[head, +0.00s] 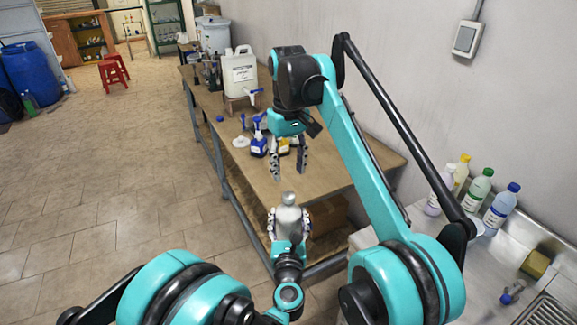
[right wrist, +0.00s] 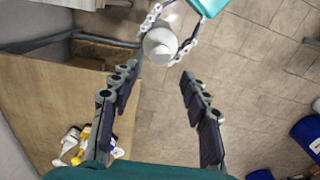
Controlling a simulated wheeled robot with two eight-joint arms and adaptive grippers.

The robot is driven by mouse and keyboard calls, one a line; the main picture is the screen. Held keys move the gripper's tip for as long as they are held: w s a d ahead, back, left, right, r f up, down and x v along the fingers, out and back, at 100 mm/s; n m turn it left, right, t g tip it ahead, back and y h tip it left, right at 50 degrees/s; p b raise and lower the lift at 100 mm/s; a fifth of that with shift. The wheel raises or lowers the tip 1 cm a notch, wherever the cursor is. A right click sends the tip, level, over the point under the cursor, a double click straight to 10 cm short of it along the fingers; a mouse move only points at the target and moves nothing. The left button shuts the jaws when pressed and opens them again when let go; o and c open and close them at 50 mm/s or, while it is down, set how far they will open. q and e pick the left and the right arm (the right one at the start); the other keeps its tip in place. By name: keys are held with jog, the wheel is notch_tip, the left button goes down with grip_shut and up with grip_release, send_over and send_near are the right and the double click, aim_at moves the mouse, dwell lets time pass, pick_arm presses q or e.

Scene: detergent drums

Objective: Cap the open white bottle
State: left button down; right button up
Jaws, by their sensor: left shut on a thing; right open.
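A white-grey bottle (head: 289,217) stands upright in my left gripper (head: 288,228), whose fingers close around its sides. It hangs in the air in front of the table's near end. The right wrist view shows the bottle (right wrist: 160,46) from above, with its round neck; I cannot tell there whether its mouth is open. My right gripper (head: 289,172) is open and empty above the bottle, fingers pointing down. In the right wrist view the bottle lies just beyond the right fingertips (right wrist: 160,73). A small blue cap-like piece (head: 219,119) and a white disc (head: 240,142) lie on the table.
Several capped bottles, one green-capped (head: 478,188), stand on the counter at right by the wall. A box (head: 327,214) sits under the table.

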aim_at(289, 194)
jog(key=shift+f, duration=4)
grip_shut()
jog(key=shift+o, duration=0.7)
grip_release()
jog(key=shift+r, duration=0.1)
